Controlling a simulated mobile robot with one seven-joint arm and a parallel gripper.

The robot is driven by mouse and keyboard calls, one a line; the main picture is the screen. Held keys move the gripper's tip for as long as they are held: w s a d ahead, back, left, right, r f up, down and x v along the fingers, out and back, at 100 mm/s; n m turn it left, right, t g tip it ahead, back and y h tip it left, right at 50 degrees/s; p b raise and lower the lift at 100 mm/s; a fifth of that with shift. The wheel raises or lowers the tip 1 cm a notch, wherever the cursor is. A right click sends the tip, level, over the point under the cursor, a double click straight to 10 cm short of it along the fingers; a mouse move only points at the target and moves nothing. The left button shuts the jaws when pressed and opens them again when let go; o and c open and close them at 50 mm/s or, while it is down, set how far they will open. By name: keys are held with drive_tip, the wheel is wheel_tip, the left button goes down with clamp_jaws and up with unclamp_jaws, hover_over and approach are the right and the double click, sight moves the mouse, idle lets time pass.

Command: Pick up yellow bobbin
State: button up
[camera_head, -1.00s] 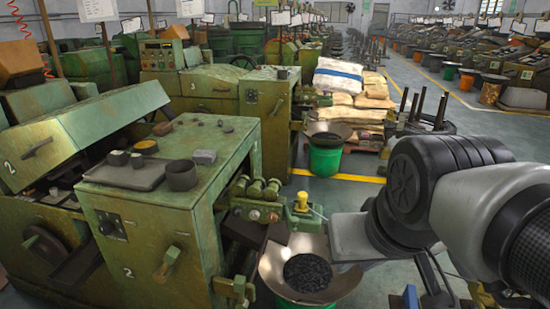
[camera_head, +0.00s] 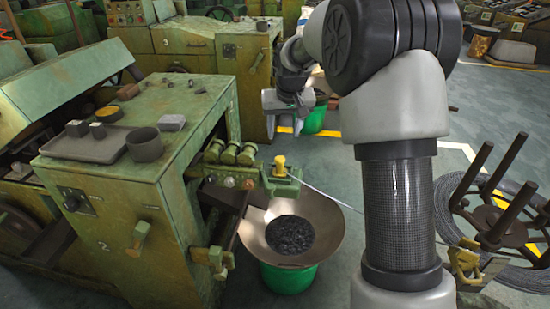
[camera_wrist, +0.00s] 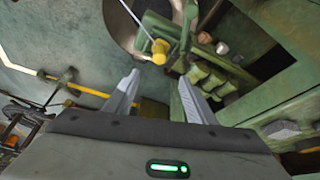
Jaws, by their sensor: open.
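A small yellow bobbin-shaped piece (camera_head: 280,165) stands upright on a green bracket at the front right of the green machine, with a thin pale rod or wire running from it to the right. It also shows in the wrist view (camera_wrist: 160,51), beyond the fingertips and roughly between their lines. My gripper (camera_head: 284,122) is open and empty, apart from the yellow piece. In the wrist view my two grey fingers (camera_wrist: 159,77) are spread, with nothing between them.
A brown pan (camera_head: 335,225) with dark bits sits on a green bucket (camera_head: 288,278) below the bracket. The machine top (camera_head: 165,100) holds a grey tray (camera_head: 75,148), a dark cup (camera_head: 145,145) and small parts. A reel with dark posts (camera_head: 495,220) stands at right.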

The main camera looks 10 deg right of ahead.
drive_tip(key=b, duration=0.2)
approach(280, 158)
drive_tip(key=x, duration=0.5)
drive_tip(key=shift+s, duration=0.2)
drive_tip(key=shift+b+x, duration=0.35)
drive_tip(key=shift+x, duration=2.4)
drive_tip(key=shift+r, duration=0.1)
drive_tip(key=c, duration=1.2)
